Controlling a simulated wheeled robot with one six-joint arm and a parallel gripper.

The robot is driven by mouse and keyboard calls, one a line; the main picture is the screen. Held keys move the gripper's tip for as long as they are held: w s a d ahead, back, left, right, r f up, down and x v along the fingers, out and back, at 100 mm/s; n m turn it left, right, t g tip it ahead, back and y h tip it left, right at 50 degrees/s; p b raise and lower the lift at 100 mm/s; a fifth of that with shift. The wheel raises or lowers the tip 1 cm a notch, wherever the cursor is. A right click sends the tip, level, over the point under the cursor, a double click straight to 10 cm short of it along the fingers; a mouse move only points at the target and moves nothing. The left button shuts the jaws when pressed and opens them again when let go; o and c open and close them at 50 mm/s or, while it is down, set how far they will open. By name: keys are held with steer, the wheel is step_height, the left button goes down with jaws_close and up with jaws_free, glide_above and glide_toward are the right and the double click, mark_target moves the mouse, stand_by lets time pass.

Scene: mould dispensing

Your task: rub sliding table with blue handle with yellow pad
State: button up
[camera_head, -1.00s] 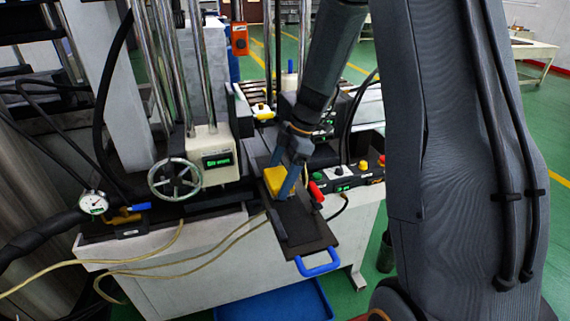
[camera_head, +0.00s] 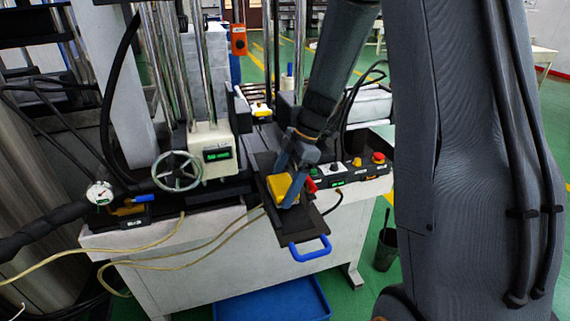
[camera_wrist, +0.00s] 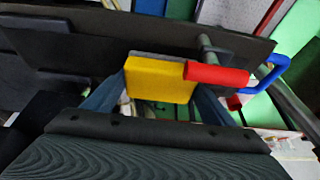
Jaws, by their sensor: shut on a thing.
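The sliding table (camera_head: 268,162) is a long dark plate with a blue handle (camera_head: 310,250) at its front end. The handle also shows at the right of the wrist view (camera_wrist: 272,72). My gripper (camera_head: 288,190) is shut on a yellow pad (camera_head: 279,187) over the front half of the plate. In the wrist view the yellow pad (camera_wrist: 160,80) sits between the blue fingers, its grey side facing the dark plate. Whether the pad touches the plate cannot be told. A red grip (camera_wrist: 216,75) overlaps the pad's right edge in this view.
A control box with a red button (camera_head: 378,158) stands right of the plate. A handwheel (camera_head: 176,171) and a green-lit display (camera_head: 217,154) are at its left. A blue tray (camera_head: 275,300) lies below on the floor, and a dark bucket (camera_head: 386,250) stands at right.

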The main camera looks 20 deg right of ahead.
steer(key=shift+w+r+p, duration=0.15)
steer(key=shift+r+p, duration=1.3)
steer(key=shift+r, duration=2.4)
steer(key=shift+f, duration=0.1)
